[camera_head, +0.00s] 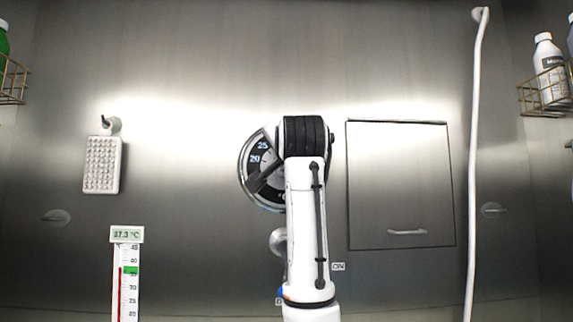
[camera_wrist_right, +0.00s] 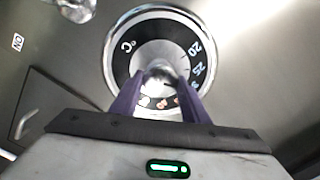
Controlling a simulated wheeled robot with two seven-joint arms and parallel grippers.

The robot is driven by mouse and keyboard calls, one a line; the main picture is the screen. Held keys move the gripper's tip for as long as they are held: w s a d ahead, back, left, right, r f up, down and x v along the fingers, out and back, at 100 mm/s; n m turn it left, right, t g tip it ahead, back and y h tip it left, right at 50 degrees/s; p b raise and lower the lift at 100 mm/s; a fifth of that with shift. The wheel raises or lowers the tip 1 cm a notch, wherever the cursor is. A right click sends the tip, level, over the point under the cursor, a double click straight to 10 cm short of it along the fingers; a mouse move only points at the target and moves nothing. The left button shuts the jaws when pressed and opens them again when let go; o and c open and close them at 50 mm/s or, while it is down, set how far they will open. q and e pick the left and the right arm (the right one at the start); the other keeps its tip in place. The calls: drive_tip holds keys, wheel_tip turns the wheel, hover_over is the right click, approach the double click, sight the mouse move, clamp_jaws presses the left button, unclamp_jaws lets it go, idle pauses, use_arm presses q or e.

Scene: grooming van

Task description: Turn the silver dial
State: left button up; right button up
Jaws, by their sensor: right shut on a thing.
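The silver dial (camera_head: 251,187) is a round, silver-rimmed temperature dial on the steel wall, with a black number ring marked 20 and 25. My right arm hides its right side in the head view. In the right wrist view the dial (camera_wrist_right: 122,66) faces the camera, with its °C mark at the left and numbers at the right. My right gripper (camera_wrist_right: 161,82) is at its middle, its two purple fingers shut on the dial's central part. The fingertip contact is partly blurred by glare. My left gripper is not in view.
A thermometer (camera_head: 126,285) with a digital readout of about 37.3 °C stands at the lower left, with a green band near 35. A silver hook-like fitting (camera_head: 278,241) is below the dial. A closed wall panel (camera_head: 400,180) and a white hose (camera_head: 474,160) are at the right.

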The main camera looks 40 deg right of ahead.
use_arm(q)
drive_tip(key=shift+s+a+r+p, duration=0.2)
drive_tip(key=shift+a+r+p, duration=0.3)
drive_tip(key=shift+p, duration=0.65)
use_arm(e)
drive_tip(key=shift+f+m, duration=0.2)
drive_tip(key=shift+m, duration=3.7)
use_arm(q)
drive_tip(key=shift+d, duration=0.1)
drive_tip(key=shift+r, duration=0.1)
use_arm(e)
drive_tip(key=shift+f, duration=0.1)
drive_tip(key=o, duration=1.1)
drive_tip(key=shift+s, duration=0.1)
drive_tip(key=shift+c, duration=0.2)
